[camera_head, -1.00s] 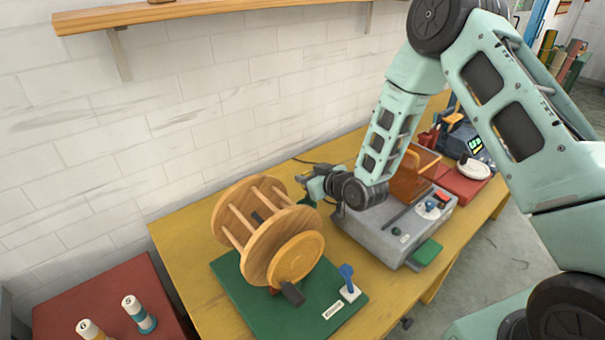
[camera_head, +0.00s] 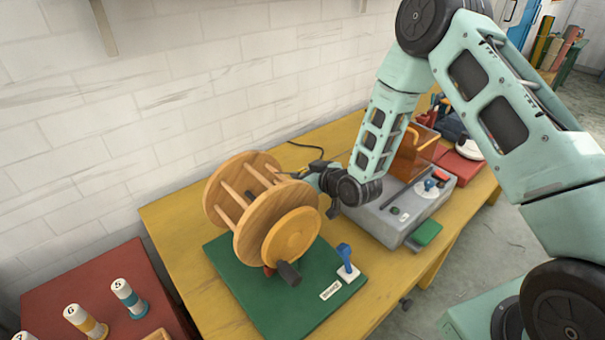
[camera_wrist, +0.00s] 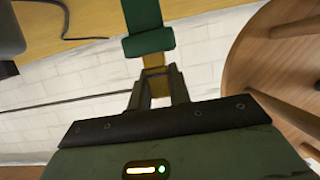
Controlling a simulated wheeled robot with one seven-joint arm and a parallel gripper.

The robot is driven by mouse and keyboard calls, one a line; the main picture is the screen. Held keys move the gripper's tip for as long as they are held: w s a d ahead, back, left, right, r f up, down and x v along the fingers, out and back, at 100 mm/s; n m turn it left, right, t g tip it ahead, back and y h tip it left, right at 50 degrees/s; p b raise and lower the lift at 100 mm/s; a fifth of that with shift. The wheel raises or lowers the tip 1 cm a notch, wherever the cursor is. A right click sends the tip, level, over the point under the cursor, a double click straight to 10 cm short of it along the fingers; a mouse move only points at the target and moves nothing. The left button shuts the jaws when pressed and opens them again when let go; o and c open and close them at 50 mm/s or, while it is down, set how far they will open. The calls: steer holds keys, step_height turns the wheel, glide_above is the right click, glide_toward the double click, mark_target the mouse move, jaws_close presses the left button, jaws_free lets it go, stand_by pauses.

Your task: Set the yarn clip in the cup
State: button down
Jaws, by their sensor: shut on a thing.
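My gripper (camera_wrist: 157,86) is shut on a slim yellow-tan piece (camera_wrist: 156,78), which looks like the yarn clip. A dark green block and bar (camera_wrist: 146,32) show just beyond the fingertips. I cannot tell whether they are part of the clip. In the head view my gripper (camera_head: 314,179) is beside the right edge of the wooden reel (camera_head: 262,217), above the yellow table, and its fingertips are hard to make out. I cannot make out a cup for certain in either view.
The reel stands on a green base (camera_head: 262,315) with a blue lever (camera_head: 345,256). A grey machine (camera_head: 405,213) stands right of the gripper. A red stand (camera_head: 60,290) at lower left bears numbered spools. A white brick wall (camera_head: 170,90) is behind.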

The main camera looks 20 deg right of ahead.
steer(key=c, duration=1.2)
jaws_free()
steer(key=p+v, duration=0.6)
steer(key=v, duration=1.1)
steer(key=shift+r, duration=0.3)
steer(key=shift+s, duration=0.15)
